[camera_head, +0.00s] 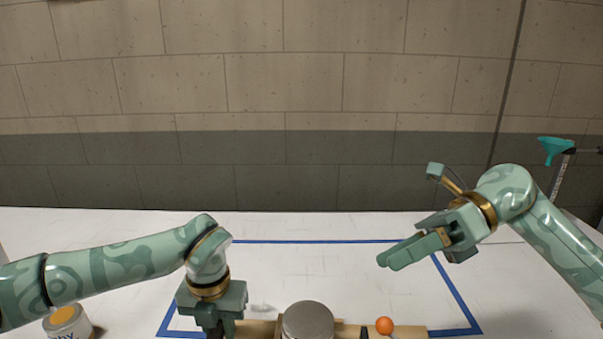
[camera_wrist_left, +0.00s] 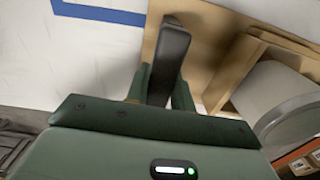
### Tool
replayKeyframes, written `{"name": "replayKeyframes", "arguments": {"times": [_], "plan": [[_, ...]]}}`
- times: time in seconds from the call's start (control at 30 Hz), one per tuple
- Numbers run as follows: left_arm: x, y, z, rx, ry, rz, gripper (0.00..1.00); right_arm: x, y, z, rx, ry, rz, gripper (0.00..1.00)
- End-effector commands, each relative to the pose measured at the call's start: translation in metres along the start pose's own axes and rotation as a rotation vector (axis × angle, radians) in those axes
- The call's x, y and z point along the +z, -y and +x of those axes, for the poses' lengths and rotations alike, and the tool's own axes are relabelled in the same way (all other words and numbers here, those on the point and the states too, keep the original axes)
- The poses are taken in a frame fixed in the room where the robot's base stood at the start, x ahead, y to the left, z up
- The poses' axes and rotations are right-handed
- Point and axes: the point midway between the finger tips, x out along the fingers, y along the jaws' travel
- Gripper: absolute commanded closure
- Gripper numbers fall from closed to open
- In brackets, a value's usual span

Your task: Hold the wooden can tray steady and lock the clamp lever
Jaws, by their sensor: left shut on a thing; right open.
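The wooden can tray (camera_head: 260,328) lies at the bottom edge of the head view, partly cut off. A can with a grey metal lid (camera_head: 307,320) stands in it. An orange ball knob (camera_head: 384,325), apparently the clamp lever's, shows at the tray's right part; the rest of the lever is mostly out of view. My left gripper (camera_head: 212,325) is shut on a black handle (camera_wrist_left: 170,50) at the tray's left end, with the fingers on either side of it. My right gripper (camera_head: 410,248) is open and empty, above the table, behind and right of the knob.
A can with an orange-yellow top (camera_head: 64,317) stands at the left below my left arm. Blue tape (camera_head: 455,296) outlines a rectangle on the white table (camera_head: 540,285). The table's middle is mostly clear.

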Motion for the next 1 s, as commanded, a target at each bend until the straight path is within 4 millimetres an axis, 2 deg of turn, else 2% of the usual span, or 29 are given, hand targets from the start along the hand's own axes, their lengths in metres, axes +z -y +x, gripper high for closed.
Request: {"name": "replayKeyframes", "arguments": {"times": [0.03, 0.1, 0.2, 0.33, 0.47, 0.57, 1.0], "plan": [[0.000, 0.000, 0.001, 0.000, -0.001, 0.000, 1.00, -0.010, 0.007, 0.009, -0.097, -0.133, -0.080, 0.53], [0.000, 0.000, 0.001, 0.000, -0.001, 0.000, 1.00, -0.026, 0.021, 0.015, -0.222, -0.314, -0.182, 0.53], [0.000, 0.000, 0.001, 0.000, -0.001, 0.000, 1.00, -0.043, 0.038, 0.011, -0.365, -0.523, -0.297, 0.53], [0.000, 0.000, 0.001, 0.001, -0.001, 0.000, 1.00, -0.054, 0.052, -0.001, -0.477, -0.693, -0.383, 0.53], [0.000, 0.000, 0.001, 0.001, -0.001, 0.000, 1.00, -0.059, 0.060, -0.005, -0.522, -0.765, -0.418, 0.53], [0.000, 0.000, 0.001, 0.001, -0.001, 0.000, 1.00, -0.064, 0.066, -0.001, -0.527, -0.774, -0.422, 0.53], [0.000, 0.000, 0.001, 0.001, -0.001, 0.000, 1.00, -0.101, 0.106, 0.041, -0.525, -0.769, -0.420, 0.53]]}}
